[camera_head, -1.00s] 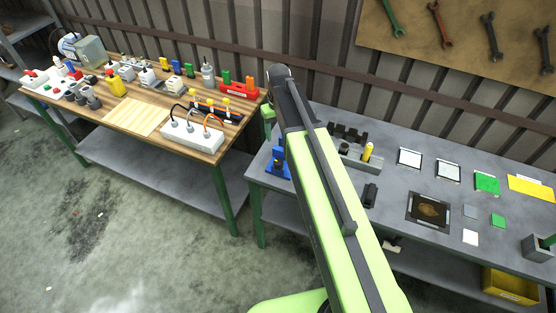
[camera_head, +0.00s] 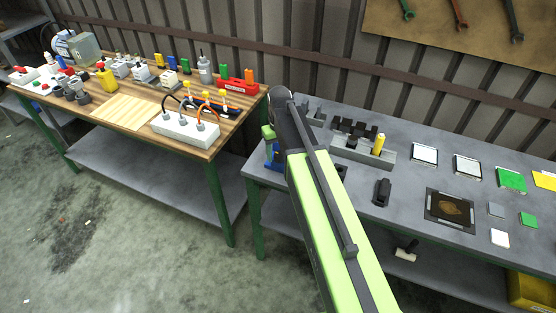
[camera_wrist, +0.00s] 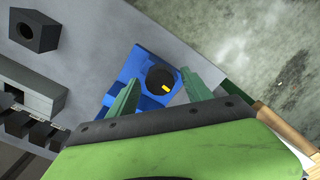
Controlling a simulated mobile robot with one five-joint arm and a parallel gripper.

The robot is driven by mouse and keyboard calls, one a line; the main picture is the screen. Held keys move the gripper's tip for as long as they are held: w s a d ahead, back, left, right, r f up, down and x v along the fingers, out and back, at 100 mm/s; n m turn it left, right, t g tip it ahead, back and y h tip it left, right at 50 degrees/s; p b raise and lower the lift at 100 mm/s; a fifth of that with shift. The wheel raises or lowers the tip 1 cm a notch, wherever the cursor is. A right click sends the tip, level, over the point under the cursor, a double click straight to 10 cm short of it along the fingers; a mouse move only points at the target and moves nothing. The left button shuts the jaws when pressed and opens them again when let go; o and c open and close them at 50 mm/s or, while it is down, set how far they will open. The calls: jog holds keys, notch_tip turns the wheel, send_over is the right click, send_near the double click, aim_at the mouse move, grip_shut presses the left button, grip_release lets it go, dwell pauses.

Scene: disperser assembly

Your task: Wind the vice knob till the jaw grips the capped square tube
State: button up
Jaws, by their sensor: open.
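The blue vice (camera_wrist: 152,72) shows in the wrist view on the grey bench, its round black knob (camera_wrist: 160,77) with a yellow mark facing my camera. My gripper (camera_wrist: 157,73) is open, with one green finger on each side of the knob. I cannot tell whether the fingers touch it. In the head view the vice (camera_head: 271,154) is partly hidden behind my arm, and its knob cannot be seen. I cannot make out the capped square tube or the jaw in either view.
A dark block with a hole (camera_wrist: 35,31) and a grey slotted holder (camera_wrist: 33,92) lie left of the vice in the wrist view. The bench edge is close on its right. A wooden bench (camera_head: 125,110) with many parts stands left in the head view.

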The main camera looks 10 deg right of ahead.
jog(key=shift+r, duration=0.1)
grip_shut()
jog(key=shift+m, duration=0.5)
grip_release()
